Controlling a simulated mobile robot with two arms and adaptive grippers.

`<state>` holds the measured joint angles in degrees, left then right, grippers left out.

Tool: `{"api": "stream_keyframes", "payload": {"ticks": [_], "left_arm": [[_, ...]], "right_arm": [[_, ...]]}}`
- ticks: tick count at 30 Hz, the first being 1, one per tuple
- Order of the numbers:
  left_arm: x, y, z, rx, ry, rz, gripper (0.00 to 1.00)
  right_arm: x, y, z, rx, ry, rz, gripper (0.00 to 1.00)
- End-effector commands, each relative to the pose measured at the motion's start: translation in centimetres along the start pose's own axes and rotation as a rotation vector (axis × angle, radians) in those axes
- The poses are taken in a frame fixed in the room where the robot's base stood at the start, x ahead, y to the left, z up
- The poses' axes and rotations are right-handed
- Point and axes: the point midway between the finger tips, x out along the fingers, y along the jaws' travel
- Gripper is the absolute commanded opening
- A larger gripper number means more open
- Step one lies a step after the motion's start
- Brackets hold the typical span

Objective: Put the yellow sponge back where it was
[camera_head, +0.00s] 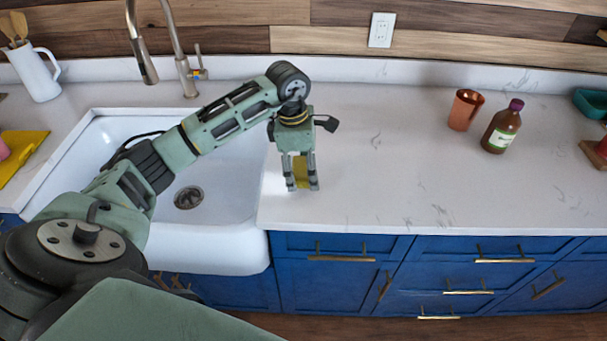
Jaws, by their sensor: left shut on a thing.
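The yellow sponge (301,170) is between the fingers of my left gripper (301,184), which is shut on it. The gripper points down over the white counter (350,205), just right of the sink and near the counter's front edge. The fingers cover part of the sponge. I cannot tell whether the sponge touches the counter. My right gripper is not in view.
A white sink (225,225) with a faucet (183,70) lies left of the gripper, under my arm. A copper cup (464,110) and a brown bottle (502,128) stand at the right. A white pitcher (36,75) stands far left. The middle counter is clear.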

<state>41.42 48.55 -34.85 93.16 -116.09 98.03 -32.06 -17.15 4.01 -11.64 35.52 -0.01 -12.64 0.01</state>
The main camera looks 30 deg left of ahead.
Motion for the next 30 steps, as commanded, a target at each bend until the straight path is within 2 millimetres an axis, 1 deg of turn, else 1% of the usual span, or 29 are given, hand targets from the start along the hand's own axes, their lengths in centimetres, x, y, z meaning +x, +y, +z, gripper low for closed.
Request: {"api": "stream_keyframes", "payload": {"ticks": [1, 3, 7, 10, 16, 20, 21, 26, 27, 30], "left_arm": [[0.6, -0.2, -0.1, 0.000, 0.003, -0.006, 0.39], [1.7, -0.3, -0.3, 0.000, 0.003, -0.008, 0.39], [3.2, -0.2, -0.4, 0.000, 0.001, -0.004, 0.39], [3.5, -0.1, -0.4, 0.001, 0.001, -0.001, 0.39], [3.6, -0.1, -0.5, 0.001, 0.001, -0.001, 0.39], [4.1, -0.1, -0.5, 0.001, 0.001, -0.001, 0.39], [3.9, -0.1, -0.5, 0.001, 0.001, -0.001, 0.71], [3.9, -0.1, -0.5, 0.001, 0.001, -0.002, 0.85], [3.9, -0.1, -0.5, 0.001, 0.001, -0.002, 0.87], [3.9, -0.1, -0.5, 0.001, 0.001, -0.002, 0.87]], "right_arm": [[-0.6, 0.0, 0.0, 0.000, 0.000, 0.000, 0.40], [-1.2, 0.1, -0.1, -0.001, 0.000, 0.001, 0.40], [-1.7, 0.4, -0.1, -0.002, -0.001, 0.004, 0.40], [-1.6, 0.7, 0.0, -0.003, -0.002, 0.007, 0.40], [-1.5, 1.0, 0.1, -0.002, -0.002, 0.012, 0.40], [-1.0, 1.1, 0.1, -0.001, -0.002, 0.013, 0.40], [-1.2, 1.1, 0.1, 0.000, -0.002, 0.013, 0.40], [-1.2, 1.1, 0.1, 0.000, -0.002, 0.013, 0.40], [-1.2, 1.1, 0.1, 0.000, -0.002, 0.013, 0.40], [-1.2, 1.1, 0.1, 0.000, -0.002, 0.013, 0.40]]}}
